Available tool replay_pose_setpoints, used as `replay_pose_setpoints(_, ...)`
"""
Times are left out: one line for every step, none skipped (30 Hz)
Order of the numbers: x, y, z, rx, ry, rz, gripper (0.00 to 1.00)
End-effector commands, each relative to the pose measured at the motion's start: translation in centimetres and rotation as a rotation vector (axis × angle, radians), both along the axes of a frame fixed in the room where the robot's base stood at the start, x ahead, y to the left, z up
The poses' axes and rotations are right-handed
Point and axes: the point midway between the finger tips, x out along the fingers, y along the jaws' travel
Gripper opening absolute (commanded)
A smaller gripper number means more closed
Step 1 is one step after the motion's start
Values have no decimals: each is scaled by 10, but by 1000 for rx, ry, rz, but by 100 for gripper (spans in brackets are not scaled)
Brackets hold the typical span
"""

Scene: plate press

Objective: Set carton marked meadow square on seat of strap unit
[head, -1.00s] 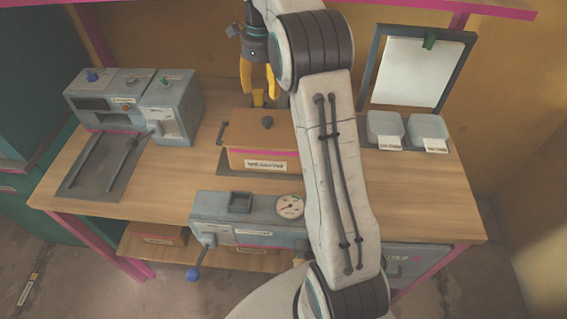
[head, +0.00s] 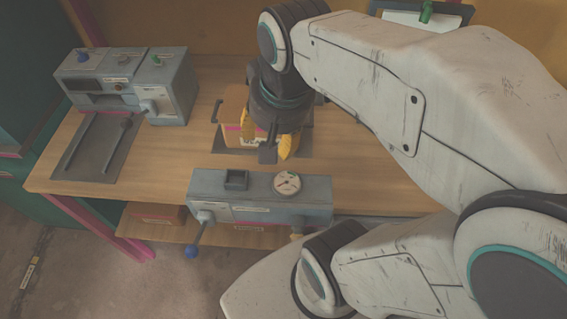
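A brown carton (head: 235,103) with a pink stripe and a pale label sits on a dark plate in the middle of the bench. Its label is mostly covered and I cannot read it, so I cannot tell if it is marked meadow. My gripper (head: 268,143) points down over the carton's front side, its yellow fingers apart. The gripper hides much of the carton; whether the fingers touch it is unclear. I cannot tell for sure which machine is the strap unit. A grey machine with a gauge (head: 262,203) and a blue-ended lever is at the bench front.
A grey machine (head: 170,82) with knobs stands at the back left, with a dark railed bed (head: 92,150) before it. Another carton (head: 155,216) lies on the lower shelf. My arm covers the bench's right side. Bare wood (head: 160,165) shows left of the carton.

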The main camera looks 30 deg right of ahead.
Motion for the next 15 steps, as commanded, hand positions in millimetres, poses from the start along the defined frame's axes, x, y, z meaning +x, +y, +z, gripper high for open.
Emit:
replay_pose_setpoints(-12,2,-5,-22,-13,75,53)
replay_pose_setpoints(-17,3,-8,-35,-18,118,53)
replay_pose_setpoints(-24,5,-12,-52,-24,172,53)
replay_pose_setpoints(-29,5,-14,-62,-30,207,53)
replay_pose_setpoints(-32,6,-17,-73,-35,241,53)
replay_pose_setpoints(-37,7,-20,-86,-39,280,53)
replay_pose_setpoints(-41,7,-22,-94,-43,306,53)
replay_pose_setpoints(-43,7,-24,-103,-46,329,53)
replay_pose_setpoints(-46,8,-26,-111,-51,355,53)
replay_pose_setpoints(-48,8,-27,-117,-52,372,53)
replay_pose_setpoints(-50,8,-29,-121,-53,385,53)
replay_pose_setpoints(-51,9,-30,-127,-56,400,53)
replay_pose_setpoints(-52,9,-30,-130,-57,408,53)
replay_pose_setpoints(-53,9,-31,-131,-57,414,53)
replay_pose_setpoints(-53,9,-31,-133,-58,419,53)
